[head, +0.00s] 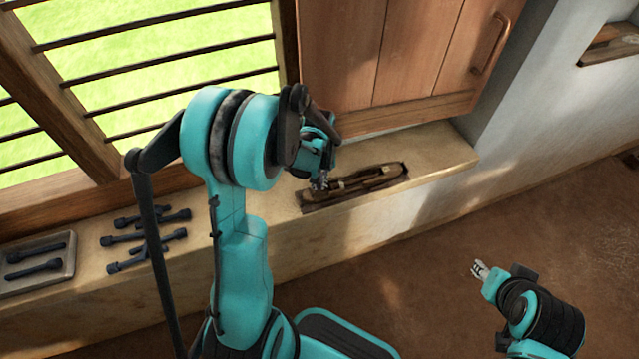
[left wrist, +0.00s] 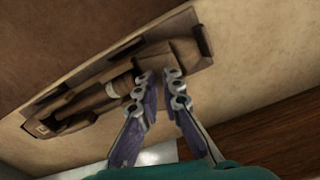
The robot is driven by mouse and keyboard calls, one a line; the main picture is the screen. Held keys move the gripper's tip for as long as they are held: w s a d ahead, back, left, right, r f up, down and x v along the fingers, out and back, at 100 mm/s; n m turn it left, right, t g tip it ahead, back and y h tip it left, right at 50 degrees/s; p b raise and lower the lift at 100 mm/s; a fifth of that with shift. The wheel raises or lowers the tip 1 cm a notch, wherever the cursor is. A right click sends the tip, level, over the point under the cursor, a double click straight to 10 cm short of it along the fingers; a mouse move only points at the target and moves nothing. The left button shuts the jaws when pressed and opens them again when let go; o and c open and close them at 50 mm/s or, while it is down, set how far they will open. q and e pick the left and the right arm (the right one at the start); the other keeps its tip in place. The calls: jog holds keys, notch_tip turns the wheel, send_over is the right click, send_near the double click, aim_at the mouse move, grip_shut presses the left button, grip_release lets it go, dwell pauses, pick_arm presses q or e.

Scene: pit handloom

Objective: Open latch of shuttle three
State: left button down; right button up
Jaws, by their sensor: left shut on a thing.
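A brown wooden shuttle (head: 368,180) lies in a shallow dark wooden tray (head: 402,166) on the ledge. It also shows in the left wrist view (left wrist: 92,104), with a pale band around its middle. My left gripper (head: 320,184) is at the left end of the shuttle, low over the tray. In the left wrist view its two fingers (left wrist: 160,82) are close together at the shuttle's end, shut on a small part there, the latch, mostly hidden by the fingertips. My right gripper (head: 480,269) is away over the floor at the lower right, too small to read.
Several dark bobbins (head: 148,232) lie loose on the ledge at the left. A grey tray (head: 38,262) with dark bobbins stands farther left. A barred window is behind, and a wooden shutter (head: 400,60) with a handle hangs close above the shuttle's tray. The ledge right of the tray is clear.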

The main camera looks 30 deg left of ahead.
aim_at(319, 187)
pick_arm(q)
jog(key=shift+n, duration=1.5)
jog(key=shift+a, duration=0.1)
jog(key=c, duration=1.7)
grip_release()
jog(key=shift+r, duration=0.15)
notch_tip(319, 187, up, 8)
jog(key=shift+f, duration=0.1)
